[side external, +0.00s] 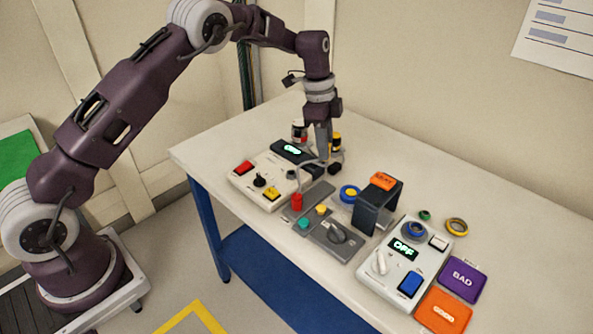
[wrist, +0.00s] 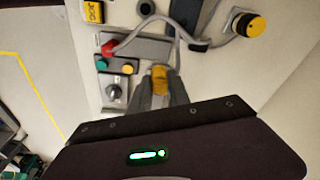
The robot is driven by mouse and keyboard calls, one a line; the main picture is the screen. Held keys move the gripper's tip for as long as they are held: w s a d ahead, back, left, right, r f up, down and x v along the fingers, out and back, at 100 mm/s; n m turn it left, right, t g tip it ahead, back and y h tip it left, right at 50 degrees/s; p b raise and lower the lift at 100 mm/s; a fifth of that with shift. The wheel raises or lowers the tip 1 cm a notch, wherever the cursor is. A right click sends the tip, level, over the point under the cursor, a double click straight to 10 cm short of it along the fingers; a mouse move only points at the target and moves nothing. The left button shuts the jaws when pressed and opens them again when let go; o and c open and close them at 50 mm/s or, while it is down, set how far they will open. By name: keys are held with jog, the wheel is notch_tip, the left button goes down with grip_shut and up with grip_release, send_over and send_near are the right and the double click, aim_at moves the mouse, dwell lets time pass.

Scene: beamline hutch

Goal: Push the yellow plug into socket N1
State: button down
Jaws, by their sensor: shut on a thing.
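My gripper (wrist: 160,84) is shut on the yellow plug (wrist: 160,76), which shows between the fingertips in the wrist view. In the side view my gripper (side external: 323,157) points down above the back of the table, and the plug cannot be made out clearly there. A grey socket strip (wrist: 135,45) lies just ahead of the fingers in the wrist view; a red plug (wrist: 108,48) with a grey cable stands at its left end. The red plug also shows in the side view (side external: 297,201). The label N1 is not readable, and the plug's tip is hidden.
A grey panel (side external: 335,240) with a knob and teal and yellow buttons adjoins the strip. A white control box (side external: 242,183) stands left; a dark stand (side external: 378,207) and another white box (side external: 395,282) stand right. A yellow-and-black round object (wrist: 249,25) sits behind.

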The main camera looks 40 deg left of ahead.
jog(key=s+a, duration=0.3)
jog(key=a, duration=0.5)
jog(key=shift+s+f, duration=0.15)
jog(key=shift+f, duration=1.35)
jog(key=shift+s+f, duration=0.1)
jog(key=shift+f, duration=1.35)
jog(key=shift+f, duration=0.55)
jog(key=c, duration=1.1)
grip_release()
jog(key=shift+c, duration=0.2)
